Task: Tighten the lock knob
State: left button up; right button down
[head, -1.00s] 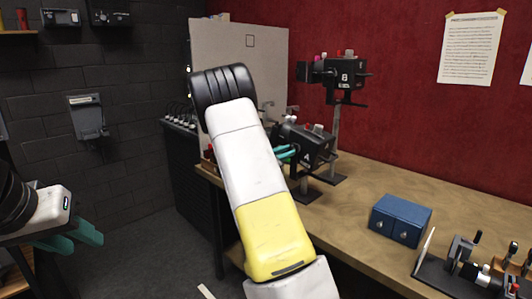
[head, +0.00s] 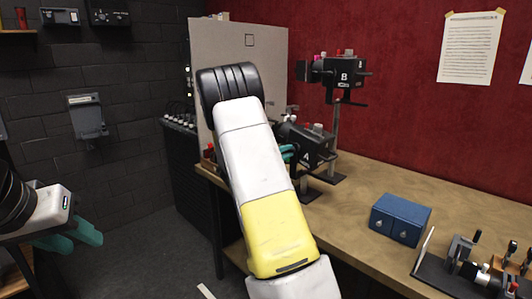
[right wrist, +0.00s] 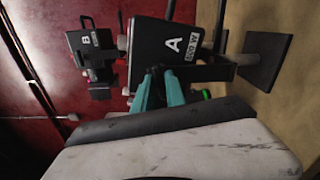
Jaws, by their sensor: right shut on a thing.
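Lamp A (head: 308,145), a black box-shaped light, sits on a stand on the bench; it fills the middle of the right wrist view (right wrist: 170,50), lettered "A". My right gripper (head: 287,152) is at its near left side, partly hidden by my arm. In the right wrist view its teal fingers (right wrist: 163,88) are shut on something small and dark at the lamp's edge. The lock knob itself is hidden between the fingers. My left gripper (head: 75,236) is empty at the far left, its fingers apart, away from the bench.
Lamp B (head: 340,73) stands on a taller post behind lamp A. A blue box (head: 400,218) and a black rack of small tools (head: 470,270) are on the wooden bench (head: 350,215). A grey panel (head: 270,50) stands behind my right arm.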

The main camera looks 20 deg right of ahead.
jog(key=shift+f+m, duration=0.15)
jog(key=shift+m, duration=0.85)
jog(key=c, duration=1.5)
grip_release()
jog(key=shift+a, duration=0.1)
jog(key=shift+v, duration=3.85)
jog(key=shift+s, duration=0.1)
